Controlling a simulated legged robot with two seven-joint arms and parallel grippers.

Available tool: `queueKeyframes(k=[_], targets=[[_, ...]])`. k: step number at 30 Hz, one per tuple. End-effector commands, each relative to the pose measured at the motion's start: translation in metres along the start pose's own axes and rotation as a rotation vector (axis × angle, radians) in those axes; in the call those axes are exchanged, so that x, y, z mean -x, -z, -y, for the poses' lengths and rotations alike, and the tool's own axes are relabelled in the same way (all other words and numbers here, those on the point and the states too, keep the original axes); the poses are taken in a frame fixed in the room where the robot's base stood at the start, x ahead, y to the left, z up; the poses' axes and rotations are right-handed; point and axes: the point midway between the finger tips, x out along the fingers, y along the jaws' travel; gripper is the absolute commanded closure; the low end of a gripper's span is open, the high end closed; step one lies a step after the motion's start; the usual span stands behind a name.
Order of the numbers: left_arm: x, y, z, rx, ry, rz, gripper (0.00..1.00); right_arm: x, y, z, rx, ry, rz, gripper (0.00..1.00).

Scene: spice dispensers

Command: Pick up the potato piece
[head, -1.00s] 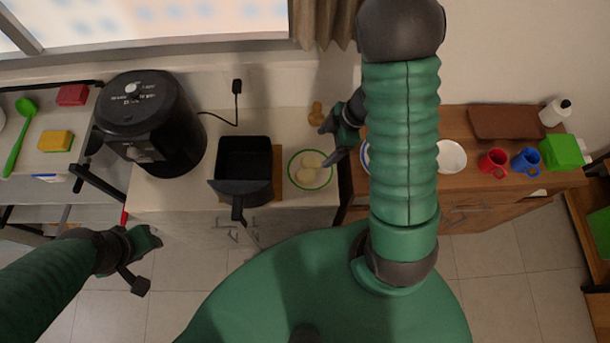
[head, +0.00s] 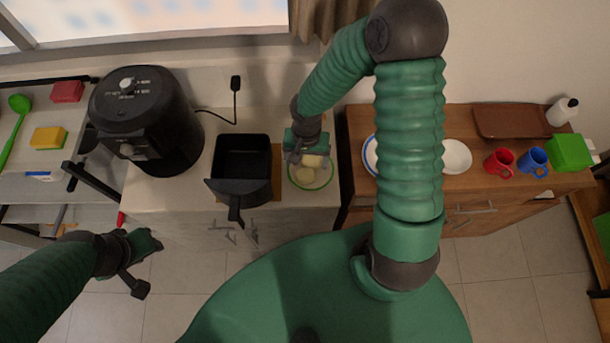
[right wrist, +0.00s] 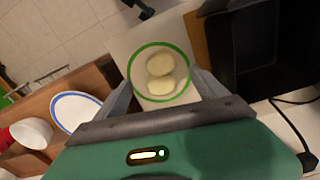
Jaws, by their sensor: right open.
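Two pale yellow potato pieces lie on a white plate with a green rim (head: 319,186) on the light counter. In the head view one potato piece (head: 312,161) shows by my right gripper and the other (head: 304,174) lies beside it. The right wrist view shows both, one potato piece (right wrist: 160,65) and another (right wrist: 161,86), touching or nearly so. My right gripper (head: 307,158) is over the plate, open and empty, with its fingers on either side of the plate in the wrist view. My left gripper (head: 142,264) is away at the lower left, in front of the counter; its jaw opening is unclear.
A black air fryer basket (head: 240,165) stands just left of the plate, with the black air fryer (head: 145,120) further left. A white plate with a blue rim (right wrist: 76,111) and cups are on the wooden cabinet to the right.

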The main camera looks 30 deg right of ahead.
Motion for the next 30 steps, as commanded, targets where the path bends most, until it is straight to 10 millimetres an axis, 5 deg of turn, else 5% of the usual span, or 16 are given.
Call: queueKeyframes(k=[3,15,23,30], targets=[[-0.004,-0.001,0.0,0.0,0.0,0.0,0.64,-0.027,-0.001,0.0,0.003,-0.002,0.002,0.18],[0.002,0.001,0.0,0.0,0.0,0.0,0.64,-0.083,0.001,0.004,0.005,-0.001,0.0,0.18],[0.002,0.0,0.0,0.0,0.0,0.0,0.64,-0.09,0.002,0.003,0.003,0.001,-0.002,0.18],[0.002,0.0,0.0,0.0,0.0,0.0,0.64,-0.09,0.002,0.003,0.003,0.001,-0.002,0.47]])
